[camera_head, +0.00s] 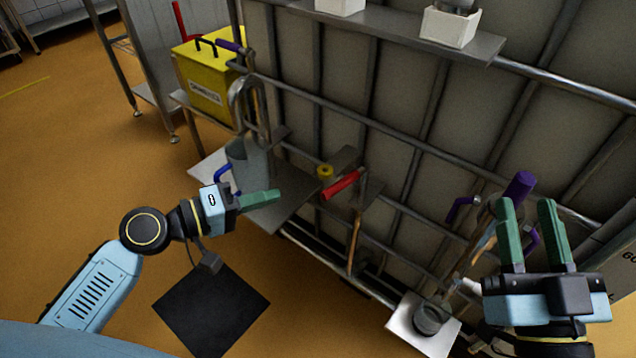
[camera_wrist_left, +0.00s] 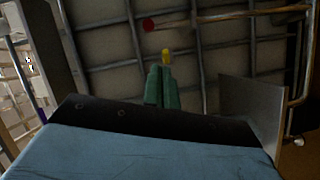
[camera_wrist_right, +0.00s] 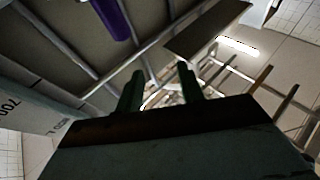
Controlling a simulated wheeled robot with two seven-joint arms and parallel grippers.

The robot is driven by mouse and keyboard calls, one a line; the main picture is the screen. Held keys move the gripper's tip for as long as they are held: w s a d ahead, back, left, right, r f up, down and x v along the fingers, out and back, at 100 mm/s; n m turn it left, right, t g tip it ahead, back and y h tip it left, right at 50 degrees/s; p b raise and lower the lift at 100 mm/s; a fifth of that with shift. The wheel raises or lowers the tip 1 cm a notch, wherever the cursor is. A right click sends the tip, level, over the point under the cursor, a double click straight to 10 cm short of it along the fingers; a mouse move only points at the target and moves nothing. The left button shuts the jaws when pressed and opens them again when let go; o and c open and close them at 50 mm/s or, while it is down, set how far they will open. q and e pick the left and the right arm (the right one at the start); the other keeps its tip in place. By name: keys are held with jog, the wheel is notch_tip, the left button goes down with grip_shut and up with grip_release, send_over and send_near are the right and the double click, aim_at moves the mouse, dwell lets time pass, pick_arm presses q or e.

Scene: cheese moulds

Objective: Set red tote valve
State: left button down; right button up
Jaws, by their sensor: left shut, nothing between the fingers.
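A red valve handle (camera_head: 342,184) sits on a small bracket on the caged tote, right of centre in the head view. In the left wrist view its red end (camera_wrist_left: 149,25) shows beyond my fingers. My left gripper (camera_head: 278,196) is shut and empty, to the left of the red handle and apart from it. My right gripper (camera_head: 530,203) is open at the right. A purple handle (camera_head: 520,185) shows just behind its fingers in the head view; I cannot tell whether they touch. The purple handle is also at the top of the right wrist view (camera_wrist_right: 112,18).
A yellow box (camera_head: 205,85) stands on a stand at the upper left. A yellow knob (camera_head: 325,171) is close to the red handle. A metal shelf plate (camera_head: 290,208) lies below my left fingers. A white plate with a grey cup (camera_head: 430,318) is low at the right.

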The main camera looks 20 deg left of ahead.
pick_arm(q)
jog(key=w+d+n, duration=0.2)
jog(key=w+d, duration=0.4)
jog(key=d, duration=0.2)
jog(key=shift+w+r+t+h+b, duration=0.15)
jog(key=shift+r+t+h+b, duration=0.15)
jog(key=shift+t+b, duration=0.15)
pick_arm(e)
jog(key=shift+s+r+t+y, duration=0.15)
jog(key=shift+s+r+t, duration=0.15)
jog(key=shift+r+t, duration=0.25)
jog(key=shift+s+r+t+y, duration=0.15)
jog(key=shift+s+r+t, duration=0.1)
jog(key=shift+r+t, duration=0.25)
jog(key=shift+r, duration=0.1)
pick_arm(q)
jog(key=shift+s+d+f+p, duration=0.15)
jog(key=shift+s+d+p, duration=0.3)
jog(key=shift+d, duration=0.2)
pick_arm(e)
jog(key=shift+w+f+g, duration=0.3)
jog(key=shift+f+g, duration=0.2)
jog(key=shift+g, duration=0.05)
